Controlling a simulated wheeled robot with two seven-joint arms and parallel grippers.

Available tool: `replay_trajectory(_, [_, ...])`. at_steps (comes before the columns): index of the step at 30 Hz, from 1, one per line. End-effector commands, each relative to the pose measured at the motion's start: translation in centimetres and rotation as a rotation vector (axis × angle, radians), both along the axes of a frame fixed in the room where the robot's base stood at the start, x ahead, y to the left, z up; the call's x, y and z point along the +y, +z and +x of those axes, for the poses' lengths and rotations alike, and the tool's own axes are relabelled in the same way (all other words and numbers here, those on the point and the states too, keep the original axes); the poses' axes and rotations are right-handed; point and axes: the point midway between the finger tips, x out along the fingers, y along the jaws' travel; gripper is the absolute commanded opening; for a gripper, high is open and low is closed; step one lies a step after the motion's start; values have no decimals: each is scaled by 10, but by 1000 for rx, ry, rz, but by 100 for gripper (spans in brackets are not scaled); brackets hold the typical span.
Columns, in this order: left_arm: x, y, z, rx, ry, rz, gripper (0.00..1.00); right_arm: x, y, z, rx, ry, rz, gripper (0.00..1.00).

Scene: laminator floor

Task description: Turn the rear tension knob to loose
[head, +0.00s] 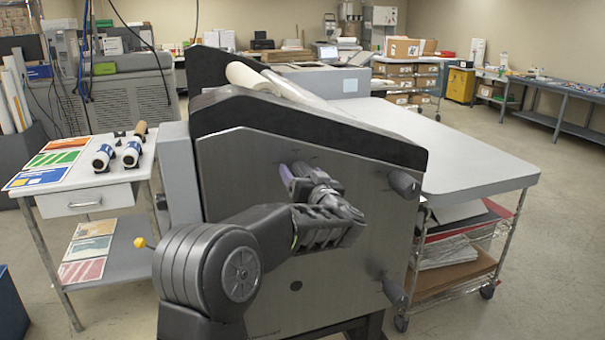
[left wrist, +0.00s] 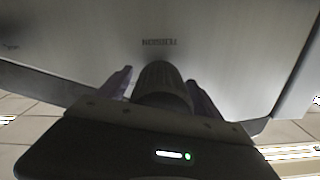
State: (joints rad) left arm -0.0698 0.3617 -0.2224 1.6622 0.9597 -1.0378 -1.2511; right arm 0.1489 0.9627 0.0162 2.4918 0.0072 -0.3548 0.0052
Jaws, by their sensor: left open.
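The laminator's grey side panel (head: 240,175) faces me in the head view. My left gripper (head: 298,180) is at the upper middle of this panel, its fingers pointing at it. In the left wrist view a dark ribbed knob (left wrist: 160,82) stands between the two open fingers, with a gap visible on each side. An upside-down label reading TENSION (left wrist: 159,42) is on the panel beyond the knob. In the head view my gripper hides most of this knob, and its setting cannot be read. My right gripper is not in view.
Two other dark knobs, an upper one (head: 404,184) and a lower one (head: 395,291), stick out at the panel's right side. A side table (head: 125,190) with rollers and colour sheets stands left. A grey outfeed table (head: 470,165) extends right. Floor is clear at far right.

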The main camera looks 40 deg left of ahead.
Motion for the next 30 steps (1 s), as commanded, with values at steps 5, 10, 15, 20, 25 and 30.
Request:
replay_trajectory(5, [0,0,0,0,0,0,70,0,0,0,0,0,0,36])
replay_trajectory(10, [0,0,0,0,0,0,56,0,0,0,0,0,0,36])
replay_trajectory(15, [0,0,0,0,0,0,42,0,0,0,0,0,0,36])
replay_trajectory(20, [0,0,0,0,0,0,29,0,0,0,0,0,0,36])
replay_trajectory(25, [0,0,0,0,0,0,15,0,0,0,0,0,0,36])
replay_trajectory(30, [0,0,0,-2,0,-2,13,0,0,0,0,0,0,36])
